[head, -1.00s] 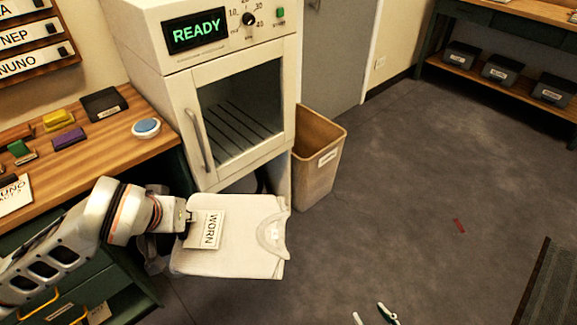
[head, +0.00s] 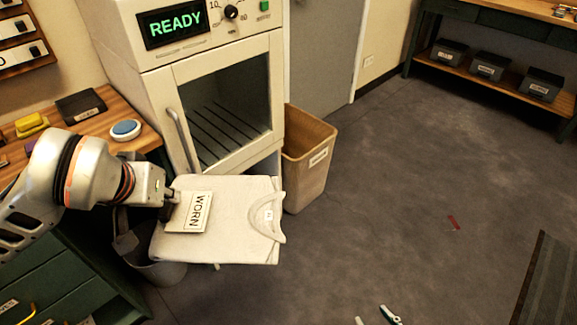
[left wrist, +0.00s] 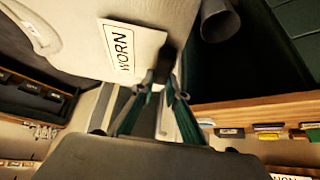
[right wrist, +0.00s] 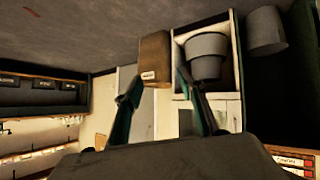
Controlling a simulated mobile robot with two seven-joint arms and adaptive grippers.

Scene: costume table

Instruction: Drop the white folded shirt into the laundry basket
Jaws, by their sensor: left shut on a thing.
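The white folded shirt (head: 228,235) hangs level in the air in front of the oven-like cabinet, with a WORN tag (head: 192,211) on its near-left part. My left gripper (head: 170,203) is shut on the shirt's left edge. The shirt also shows in the left wrist view (left wrist: 75,25), past the fingertips (left wrist: 164,88). A tan bin (head: 308,165), which looks like the laundry basket, stands behind and right of the shirt; its label is too small to read. It also shows in the right wrist view (right wrist: 153,60). My right gripper (right wrist: 160,90) is open and empty, its fingertips at the head view's bottom edge (head: 374,317).
The cabinet (head: 180,80) with a READY display stands left of the bin. A grey bucket (head: 158,268) is below the shirt. A wooden desk (head: 85,140) lies left. Open floor (head: 400,190) spreads right, with a small red item (head: 453,222).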

